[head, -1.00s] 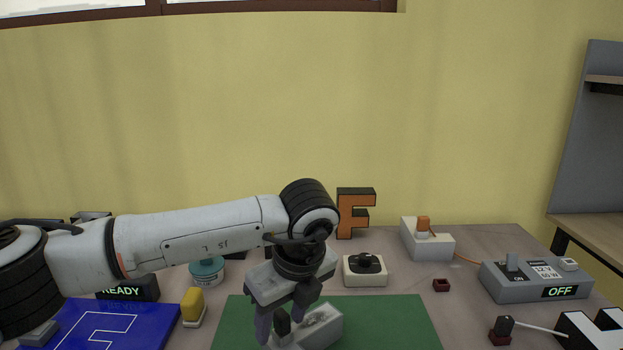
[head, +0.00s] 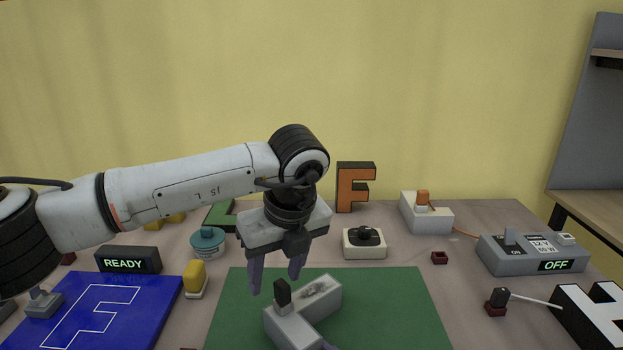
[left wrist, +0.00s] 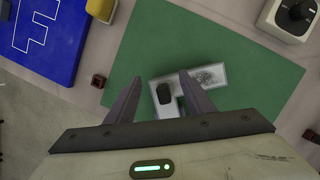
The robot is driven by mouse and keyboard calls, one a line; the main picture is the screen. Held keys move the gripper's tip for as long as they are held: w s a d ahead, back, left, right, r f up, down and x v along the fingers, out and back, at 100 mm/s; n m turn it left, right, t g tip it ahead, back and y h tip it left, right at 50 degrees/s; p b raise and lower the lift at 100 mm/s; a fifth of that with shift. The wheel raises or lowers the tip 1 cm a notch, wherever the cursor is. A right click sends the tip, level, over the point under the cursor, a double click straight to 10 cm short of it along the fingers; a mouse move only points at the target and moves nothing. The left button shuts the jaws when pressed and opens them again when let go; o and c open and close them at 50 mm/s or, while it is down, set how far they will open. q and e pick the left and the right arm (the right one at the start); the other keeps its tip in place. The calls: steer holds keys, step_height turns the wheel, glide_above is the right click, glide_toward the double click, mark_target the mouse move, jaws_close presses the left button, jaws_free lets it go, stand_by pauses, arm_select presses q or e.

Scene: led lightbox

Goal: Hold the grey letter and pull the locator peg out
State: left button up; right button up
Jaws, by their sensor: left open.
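The grey letter (head: 318,300) lies on a green mat (head: 400,310); its near end is cut off by the frame. The black locator peg (head: 282,292) stands up from the letter. My left gripper (head: 276,284) is open and empty just above the letter, pointing down. In the left wrist view, the peg (left wrist: 163,93) shows between the two spread fingers (left wrist: 160,77), with the letter (left wrist: 208,77) beneath. A small grey tip (head: 330,346) at the bottom edge beside the letter may be my right gripper; its jaws cannot be made out.
A blue board (head: 120,320) with a white outline and a yellow-topped block (head: 195,278) lie left. A black knob on a white base (head: 365,242) stands behind the mat. A grey switch box (head: 530,255) reading OFF and a black-and-white letter (head: 590,315) stand right.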

mark_target(284, 286)
arm_select(q)
steer(key=r+m, duration=0.2)
steer(key=w+a+r+m, duration=0.1)
steer(key=shift+w+a+r, duration=0.1)
steer(key=shift+r, duration=0.05)
steer(key=shift+c, duration=1.4)
steer(key=m, duration=0.5)
steer(key=s+d+m, duration=0.1)
steer(key=m, duration=1)
steer(key=shift+s+d+r, duration=0.35)
steer(key=shift+s+d, duration=0.05)
steer(key=m, duration=0.4)
steer(key=shift+s+d+m, duration=0.3)
steer(key=shift+s, duration=0.05)
steer(key=m, duration=0.4)
steer(key=shift+s+d+f+m, duration=0.1)
steer(key=shift+s+d+m, duration=0.15)
steer(key=shift+s+m, duration=0.1)
steer(key=m, duration=0.5)
steer(key=shift+s+d, duration=0.3)
steer(key=shift+s, duration=0.1)
steer(key=shift+f+m, duration=0.35)
steer(key=shift+m, duration=0.1)
steer(key=shift+x, duration=3.25)
